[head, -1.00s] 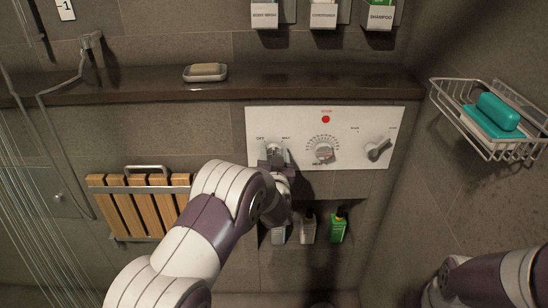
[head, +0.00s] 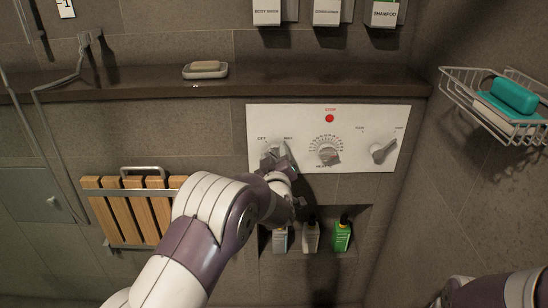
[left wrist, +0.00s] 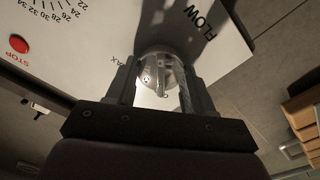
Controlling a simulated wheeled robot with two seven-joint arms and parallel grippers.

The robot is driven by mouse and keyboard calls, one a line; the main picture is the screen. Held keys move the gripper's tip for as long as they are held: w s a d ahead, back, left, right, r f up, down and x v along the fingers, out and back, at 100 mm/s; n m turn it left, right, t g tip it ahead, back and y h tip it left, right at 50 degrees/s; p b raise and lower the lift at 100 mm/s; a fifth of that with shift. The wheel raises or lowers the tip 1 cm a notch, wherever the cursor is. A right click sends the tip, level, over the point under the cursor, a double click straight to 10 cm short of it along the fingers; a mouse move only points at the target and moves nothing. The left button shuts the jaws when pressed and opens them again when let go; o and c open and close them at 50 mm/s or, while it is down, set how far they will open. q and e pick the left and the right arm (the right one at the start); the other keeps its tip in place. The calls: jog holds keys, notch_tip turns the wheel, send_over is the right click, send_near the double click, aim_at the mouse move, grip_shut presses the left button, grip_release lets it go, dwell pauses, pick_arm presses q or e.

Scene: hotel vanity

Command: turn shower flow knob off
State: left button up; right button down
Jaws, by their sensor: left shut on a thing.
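The white control panel (head: 354,157) on the wall carries the flow knob at its left end, between the OFF and MAX marks. My left gripper (head: 280,156) is at this knob and largely covers it in the head view. In the left wrist view the round, shiny flow knob (left wrist: 160,72) sits between the two fingers of my left gripper (left wrist: 160,88), beside the FLOW label. The gripper is shut on it and looks tilted. My right forearm shows at the lower right of the head view; its gripper is out of view.
A middle dial (head: 327,156) and a right lever knob (head: 383,152) sit close by on the panel, with a red stop button (head: 330,118) above. Bottles (head: 342,235) stand in a niche below. A wire basket (head: 490,112) juts from the right wall.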

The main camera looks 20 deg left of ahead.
pick_arm(q)
jog(key=shift+f, duration=0.1)
dwell(0.5)
jog(key=o, duration=1)
jog(key=shift+d, duration=0.1)
jog(key=shift+o, duration=0.2)
jog(key=shift+s, duration=0.15)
